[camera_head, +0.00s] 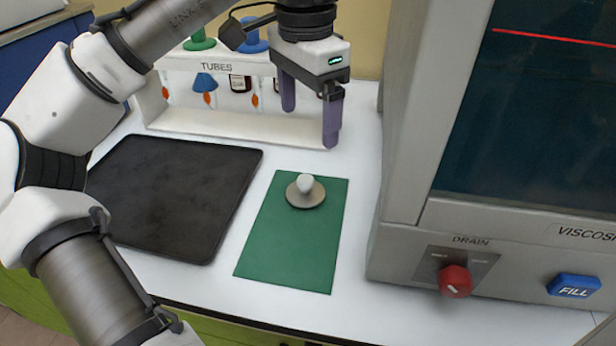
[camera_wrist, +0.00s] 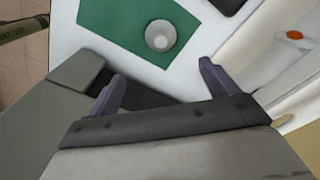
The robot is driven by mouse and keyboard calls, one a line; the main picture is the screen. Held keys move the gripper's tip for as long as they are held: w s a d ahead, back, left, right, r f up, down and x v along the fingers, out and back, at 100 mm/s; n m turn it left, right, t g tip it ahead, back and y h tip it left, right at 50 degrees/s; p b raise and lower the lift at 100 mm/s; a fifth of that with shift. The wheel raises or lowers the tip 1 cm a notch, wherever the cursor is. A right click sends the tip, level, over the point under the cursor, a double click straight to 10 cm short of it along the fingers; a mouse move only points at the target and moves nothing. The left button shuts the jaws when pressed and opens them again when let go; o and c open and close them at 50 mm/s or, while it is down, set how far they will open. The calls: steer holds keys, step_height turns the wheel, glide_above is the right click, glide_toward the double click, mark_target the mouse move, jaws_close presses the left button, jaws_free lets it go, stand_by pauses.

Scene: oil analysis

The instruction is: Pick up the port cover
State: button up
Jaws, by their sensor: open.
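The port cover (camera_head: 305,192) is a grey disc with a pale round knob on top. It lies flat, knob up, on the upper part of a green mat (camera_head: 290,252). In the wrist view the port cover (camera_wrist: 160,36) shows on the green mat (camera_wrist: 112,22), beyond the fingertips. My gripper (camera_head: 310,122) has purple fingers and is open and empty. It hangs above and behind the port cover, near the tube rack, apart from the cover. The wrist view shows both fingers (camera_wrist: 163,70) spread with nothing between them.
A white rack labelled TUBES (camera_head: 225,122) stands behind, with several hanging items. A black tray (camera_head: 180,190) lies left of the mat. A large grey viscosity machine (camera_head: 400,235) with a red drain knob (camera_head: 455,281) and blue FILL button (camera_head: 574,286) stands right.

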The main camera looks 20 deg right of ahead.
mark_target(306, 178)
steer(key=f, duration=0.4)
steer(key=f+b, duration=0.1)
steer(key=f, duration=0.3)
steer(key=shift+s+a+f, duration=0.1)
steer(key=shift+a+f, duration=0.1)
steer(key=shift+f, duration=0.1)
steer(key=shift+w+d+f+b, duration=0.1)
steer(key=shift+w+f+b, duration=0.1)
steer(key=shift+f, duration=1.15)
steer(key=shift+w+f+b, duration=0.1)
steer(key=shift+f+b, duration=0.05)
steer(key=shift+f, duration=1.15)
steer(key=c, duration=1.1)
